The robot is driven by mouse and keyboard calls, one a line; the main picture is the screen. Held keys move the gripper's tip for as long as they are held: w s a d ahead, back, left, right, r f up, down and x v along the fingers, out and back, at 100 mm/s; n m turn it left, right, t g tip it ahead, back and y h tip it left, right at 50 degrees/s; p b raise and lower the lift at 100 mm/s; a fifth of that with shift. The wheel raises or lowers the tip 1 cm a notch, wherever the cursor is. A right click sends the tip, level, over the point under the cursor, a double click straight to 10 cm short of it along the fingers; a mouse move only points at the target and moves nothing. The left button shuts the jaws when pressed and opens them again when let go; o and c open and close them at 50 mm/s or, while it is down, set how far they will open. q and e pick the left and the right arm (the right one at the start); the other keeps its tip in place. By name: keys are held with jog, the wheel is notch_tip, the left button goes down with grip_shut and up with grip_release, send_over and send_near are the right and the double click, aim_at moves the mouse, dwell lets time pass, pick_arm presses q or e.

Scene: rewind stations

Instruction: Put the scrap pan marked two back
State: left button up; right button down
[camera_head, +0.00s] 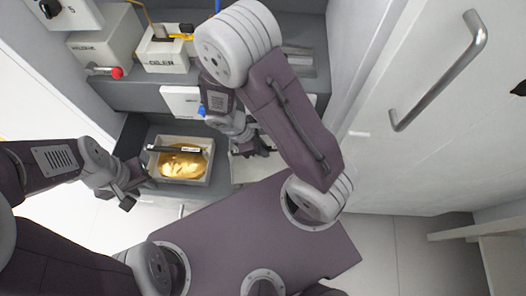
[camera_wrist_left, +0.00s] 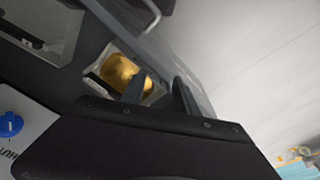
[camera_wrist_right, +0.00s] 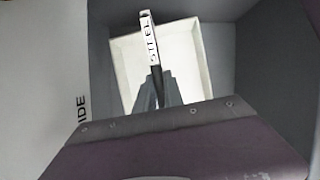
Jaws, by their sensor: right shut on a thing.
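My right gripper (camera_wrist_right: 158,88) is shut on the upright handle plate of a pale, empty scrap pan (camera_wrist_right: 190,55); the plate's label (camera_wrist_right: 147,40) appears to read STEEL. The pan sits within grey walls. In the head view the right gripper (camera_head: 256,148) is partly hidden by its own arm, and the pan (camera_head: 247,172) shows only in part. A second pan (camera_head: 196,142), with gold-coloured scrap (camera_head: 184,163), stands left of it; its label is too small to read. My left gripper (camera_head: 134,188) is open and empty beside that pan. I see no mark two.
A grey shelf (camera_head: 128,95) above the pans carries several pale boxes, one with a red knob (camera_head: 117,73). A large white door with a metal handle (camera_head: 440,70) stands at the right. A blue knob (camera_wrist_left: 10,124) shows in the left wrist view.

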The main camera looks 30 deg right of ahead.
pick_arm(q)
jog(key=shift+f, duration=0.35)
pick_arm(e)
jog(key=shift+f, duration=0.9)
pick_arm(q)
jog(key=shift+f+b, duration=0.2)
jog(key=shift+b, duration=0.1)
pick_arm(e)
jog(key=shift+f, duration=0.25)
jog(key=c, duration=1.5)
grip_release()
jog(key=shift+o, duration=0.2)
